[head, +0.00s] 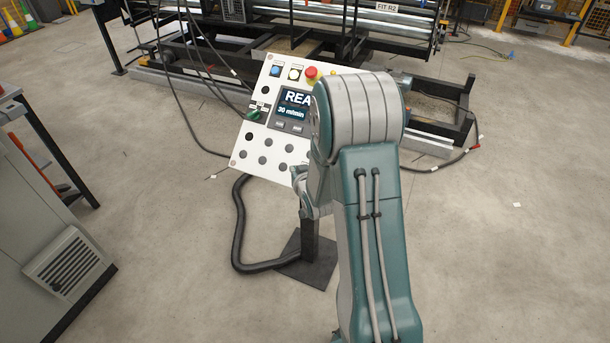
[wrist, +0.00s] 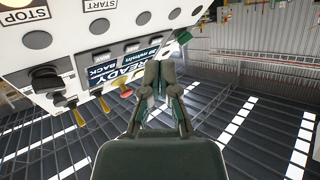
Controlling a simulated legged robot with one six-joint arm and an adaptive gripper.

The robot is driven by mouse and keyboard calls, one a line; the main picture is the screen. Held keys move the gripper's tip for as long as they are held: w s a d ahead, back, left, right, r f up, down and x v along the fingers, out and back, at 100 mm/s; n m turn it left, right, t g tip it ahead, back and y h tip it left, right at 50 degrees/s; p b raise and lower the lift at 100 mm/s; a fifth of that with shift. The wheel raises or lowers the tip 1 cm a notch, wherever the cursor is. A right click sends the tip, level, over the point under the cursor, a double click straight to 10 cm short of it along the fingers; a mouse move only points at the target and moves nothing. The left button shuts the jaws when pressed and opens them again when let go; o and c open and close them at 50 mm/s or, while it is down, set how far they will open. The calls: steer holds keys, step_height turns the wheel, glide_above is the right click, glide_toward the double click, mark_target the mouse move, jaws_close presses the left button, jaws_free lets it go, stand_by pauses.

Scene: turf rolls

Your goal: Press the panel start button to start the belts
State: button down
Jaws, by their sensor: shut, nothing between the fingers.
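The tilted white control panel (head: 257,139) stands on a post ahead of me. Its top row has a blue button (head: 275,71), a pale button (head: 294,74) and a red mushroom button (head: 312,73). Its screen (head: 294,108) reads "REA…" and "30 m/min"; my arm covers the rest. In the wrist view the panel (wrist: 70,57) is upside down, with START (wrist: 101,5) and STOP (wrist: 22,16) labels. Grey round parts lie near them. My gripper (wrist: 157,72) is shut and empty, beside the panel's face; contact cannot be told. In the head view it is mostly hidden behind my arm.
A green selector (head: 253,115) sticks out at the panel's left. A black hose (head: 239,225) curls from the panel to the floor. A grey cabinet (head: 40,220) stands at left. A roller conveyor frame (head: 200,55) stands behind.

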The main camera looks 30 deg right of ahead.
steer(key=w+d+f, duration=0.1)
steer(key=f, duration=0.1)
steer(key=w+d+f, duration=0.1)
steer(key=f, duration=0.1)
steer(key=w+d+f, duration=0.1)
steer(key=f, duration=0.1)
steer(key=shift+d, duration=0.2)
steer(key=shift+w+d+f, duration=0.15)
steer(key=shift+a, duration=0.35)
steer(key=shift+d+f, duration=0.1)
steer(key=shift+d, duration=0.2)
steer(key=shift+a, duration=0.15)
steer(key=shift+w, duration=0.1)
stand_by(0.4)
steer(key=shift+w+d+f, duration=0.1)
steer(key=shift+d+f, duration=0.15)
